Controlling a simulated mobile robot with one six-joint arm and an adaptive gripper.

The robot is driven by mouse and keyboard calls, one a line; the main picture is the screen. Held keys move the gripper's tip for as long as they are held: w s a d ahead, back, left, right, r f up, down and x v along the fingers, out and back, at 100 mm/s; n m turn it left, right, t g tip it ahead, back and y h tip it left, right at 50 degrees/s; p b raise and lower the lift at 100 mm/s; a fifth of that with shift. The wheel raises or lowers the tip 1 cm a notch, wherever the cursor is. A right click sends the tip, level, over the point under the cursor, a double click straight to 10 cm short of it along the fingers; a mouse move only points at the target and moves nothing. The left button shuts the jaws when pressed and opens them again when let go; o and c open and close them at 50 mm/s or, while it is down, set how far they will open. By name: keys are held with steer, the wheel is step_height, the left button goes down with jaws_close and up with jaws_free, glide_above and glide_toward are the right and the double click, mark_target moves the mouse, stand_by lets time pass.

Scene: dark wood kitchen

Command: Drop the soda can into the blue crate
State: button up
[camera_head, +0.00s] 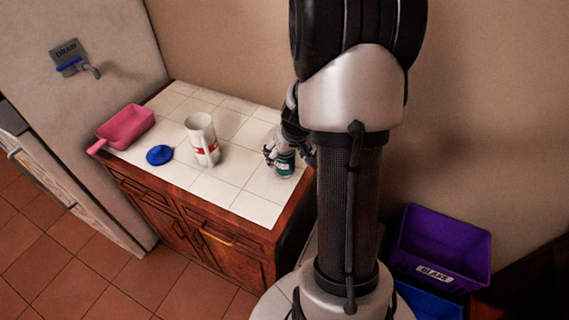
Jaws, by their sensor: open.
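A small green can (285,164) stands upright on the white tiled counter (247,205), near its right end. My gripper (283,155) is at the can, with fingers around or beside it; I cannot tell whether they touch it. My gripper is open. The arm partly covers the gripper. A blue crate (430,304) shows at the bottom right on the floor, below the purple crate and cut off by the frame edge.
A white pitcher with a red mark (202,139), a blue lid (160,155) and a pink pan (126,127) are on the counter. A purple crate labelled GLASS (441,250) stands against the right wall. Tiled floor (70,265) is clear at the front left.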

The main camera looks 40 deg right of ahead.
steer(key=b+x, duration=0.2)
steer(key=x, duration=0.4)
steer(key=shift+w+d, duration=0.15)
steer(key=shift+w, duration=0.05)
steer(key=shift+c, duration=0.2)
steer(key=c, duration=0.9)
steer(key=shift+r, duration=0.2)
